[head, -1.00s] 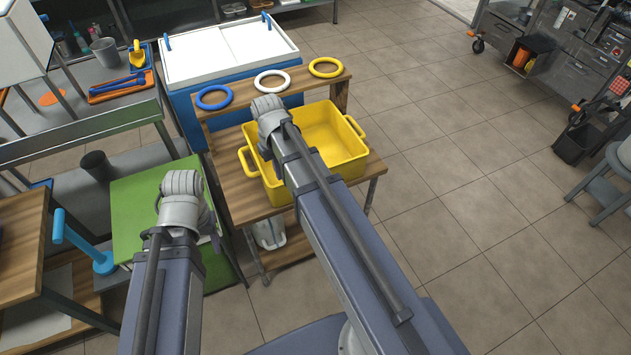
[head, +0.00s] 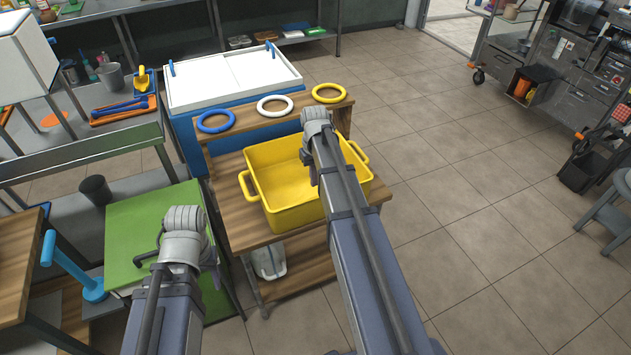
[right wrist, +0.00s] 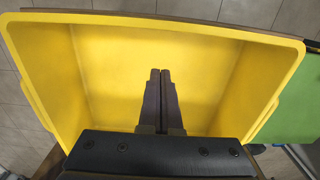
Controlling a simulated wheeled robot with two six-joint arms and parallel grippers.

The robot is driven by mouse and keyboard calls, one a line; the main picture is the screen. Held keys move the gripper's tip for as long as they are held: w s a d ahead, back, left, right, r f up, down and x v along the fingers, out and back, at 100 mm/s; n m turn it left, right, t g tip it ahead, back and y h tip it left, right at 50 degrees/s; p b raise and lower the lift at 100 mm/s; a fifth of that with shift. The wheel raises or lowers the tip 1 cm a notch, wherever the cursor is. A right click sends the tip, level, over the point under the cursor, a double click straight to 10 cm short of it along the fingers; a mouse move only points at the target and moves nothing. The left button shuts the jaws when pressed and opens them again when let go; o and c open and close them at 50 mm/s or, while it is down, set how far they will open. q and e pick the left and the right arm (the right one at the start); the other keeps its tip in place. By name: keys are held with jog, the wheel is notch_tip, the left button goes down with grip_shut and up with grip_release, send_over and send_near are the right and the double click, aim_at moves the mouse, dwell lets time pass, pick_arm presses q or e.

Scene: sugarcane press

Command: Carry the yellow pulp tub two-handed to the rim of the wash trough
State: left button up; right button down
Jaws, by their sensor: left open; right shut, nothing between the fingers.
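The yellow pulp tub (head: 285,212) stands upright on a wooden stand (head: 232,222), with a handle at its left end and one at its right end. My right gripper (right wrist: 160,75) is shut and empty above the tub's open interior. In the head view its wrist covers part of the tub, right of the middle. My left gripper (head: 180,262) is open, over the front of the green-topped unit left of the tub, and apart from it. Its fingers are mostly hidden by its wrist. A long grey metal trough (head: 85,158) runs at the left; I cannot tell if it is the wash trough.
Blue, white and yellow rings (head: 328,93) lie on the shelf behind the tub. A blue chest with a white lid (head: 230,78) stands behind. The green-topped unit (head: 140,225) adjoins the stand. A dark cup (head: 96,189) stands beside it.

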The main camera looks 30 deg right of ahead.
aim_at(320, 204)
notch_tip(320, 204, down, 8)
jog(key=b, duration=0.7)
jog(key=shift+s+f, duration=0.15)
jog(key=shift+s, duration=0.1)
jog(key=s, duration=0.3)
jog(key=shift+s+a+r, duration=0.1)
jog(key=shift+s+r, duration=0.15)
jog(key=shift+r, duration=0.05)
jog(key=s, duration=0.9)
jog(key=shift+s, duration=0.2)
jog(key=shift+a, duration=0.1)
